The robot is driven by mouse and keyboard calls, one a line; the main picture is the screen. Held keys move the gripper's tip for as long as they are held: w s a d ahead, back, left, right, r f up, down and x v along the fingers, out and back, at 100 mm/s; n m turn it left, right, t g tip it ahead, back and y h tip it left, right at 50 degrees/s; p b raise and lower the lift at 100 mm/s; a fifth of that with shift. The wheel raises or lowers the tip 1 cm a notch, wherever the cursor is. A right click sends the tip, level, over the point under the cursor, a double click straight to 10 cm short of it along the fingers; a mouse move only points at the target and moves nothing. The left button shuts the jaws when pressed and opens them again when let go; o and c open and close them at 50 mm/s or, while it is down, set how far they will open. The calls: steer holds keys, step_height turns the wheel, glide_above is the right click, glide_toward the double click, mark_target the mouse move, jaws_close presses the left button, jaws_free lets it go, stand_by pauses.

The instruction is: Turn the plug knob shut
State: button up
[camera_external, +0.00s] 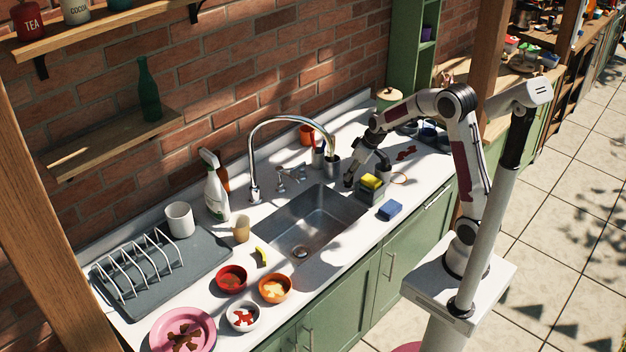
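The steel sink (322,212) is set in the white counter, with a round drain (300,251) in its floor. A tall curved tap (254,170) stands at its back left rim. Small metal fittings (292,176) sit on the counter behind the sink; I cannot tell which of them, if any, is the plug knob. My gripper (366,173) is low over the counter near the sink's back right corner, pointing down. Its dark fingers look spread, with nothing visibly held. They are right of the metal fittings and apart from them.
A metal cup (331,164) with utensils stands left of my gripper. Sponges (371,184) and a blue sponge (390,209) lie right of the sink. A spray bottle (215,190), tan cup (241,229), bowls (274,288) and dish rack (140,266) are on the left.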

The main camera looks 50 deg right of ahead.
jaws_close()
steer(key=shift+a+m+h, duration=0.15)
steer(key=shift+m+h, duration=0.45)
steer(key=shift+m, duration=0.9)
steer(key=shift+o, duration=1.6)
jaws_free()
steer(key=shift+s+r, duration=0.1)
steer(key=shift+r, duration=0.1)
steer(key=v, duration=1.1)
steer(key=shift+s+r, duration=0.2)
steer(key=shift+r, duration=0.05)
steer(key=shift+s, duration=0.1)
